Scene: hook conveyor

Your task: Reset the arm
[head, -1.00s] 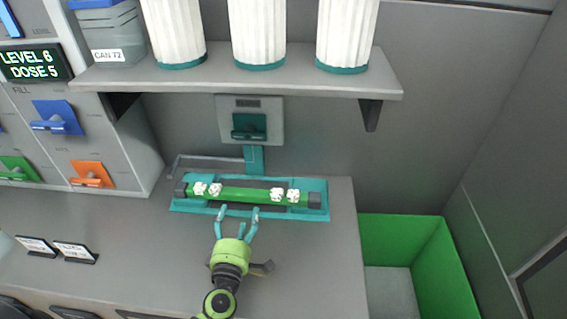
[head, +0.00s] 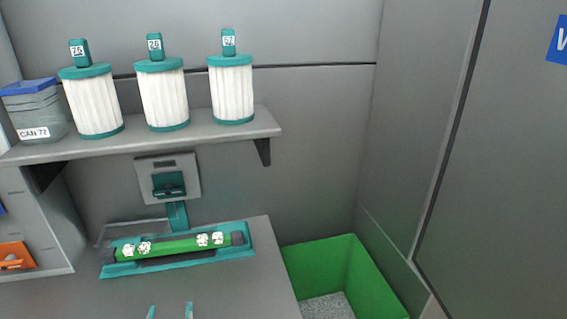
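My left gripper (head: 170,311) shows only as two teal fingertips at the bottom edge of the head view. They are spread apart with nothing between them, so it is open. The rest of the gripper and its arm are below the picture. A green bar (head: 175,246) with white markings and dark ends lies in a teal tray (head: 200,261) on the grey counter, above the fingertips in the picture and apart from them. My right gripper is not in view.
A green bin (head: 312,254) stands right of the counter (head: 235,290). Above, a shelf (head: 255,124) holds three white canisters (head: 163,98) and a blue-lidded container (head: 33,105). A wall unit (head: 167,180) is behind the tray. An orange holder (head: 15,256) is at left.

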